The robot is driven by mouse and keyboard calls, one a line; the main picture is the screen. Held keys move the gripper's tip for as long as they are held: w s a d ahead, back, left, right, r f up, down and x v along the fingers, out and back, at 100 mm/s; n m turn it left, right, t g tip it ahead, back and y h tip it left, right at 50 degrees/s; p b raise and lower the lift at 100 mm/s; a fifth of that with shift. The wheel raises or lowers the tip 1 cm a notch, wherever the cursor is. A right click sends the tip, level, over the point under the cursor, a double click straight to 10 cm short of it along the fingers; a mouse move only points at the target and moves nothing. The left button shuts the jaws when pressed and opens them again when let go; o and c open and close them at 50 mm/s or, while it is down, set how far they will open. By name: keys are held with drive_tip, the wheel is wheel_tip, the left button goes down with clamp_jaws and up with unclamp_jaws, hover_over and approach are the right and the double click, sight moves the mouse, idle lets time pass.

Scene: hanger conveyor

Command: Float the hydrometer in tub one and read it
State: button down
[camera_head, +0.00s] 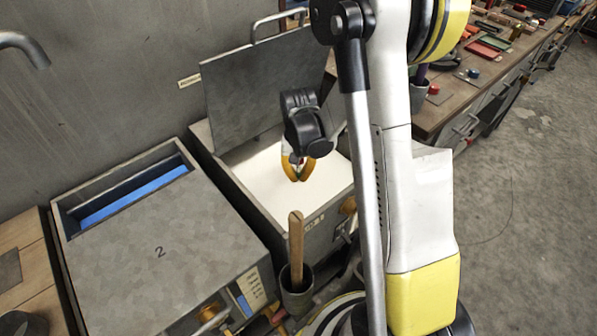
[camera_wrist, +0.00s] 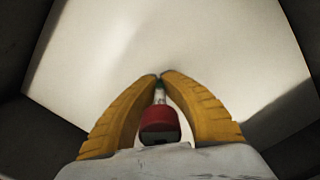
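My gripper (camera_head: 299,178) hangs over the open tub (camera_head: 232,188), whose hinged lid (camera_head: 258,85) stands raised at the back. Pale, milky liquid (camera_head: 325,185) fills the tub; its number is not readable. In the wrist view, the yellow fingers of my gripper (camera_wrist: 159,78) close together around the hydrometer (camera_wrist: 159,122). No scale marks are readable.
A second tub (camera_head: 160,255), marked 2, stands at left with its cover on and a blue strip at its back. A cup (camera_head: 297,290) with a wooden handle stands in front. A faucet (camera_head: 25,45) is at upper left. A cluttered workbench (camera_head: 440,110) is at right.

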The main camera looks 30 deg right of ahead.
drive_tip(key=shift+f, duration=0.1)
drive_tip(key=shift+c, duration=2.4)
unclamp_jaws()
drive_tip(key=shift+r+p, duration=3.15)
drive_tip(key=shift+r, duration=1.4)
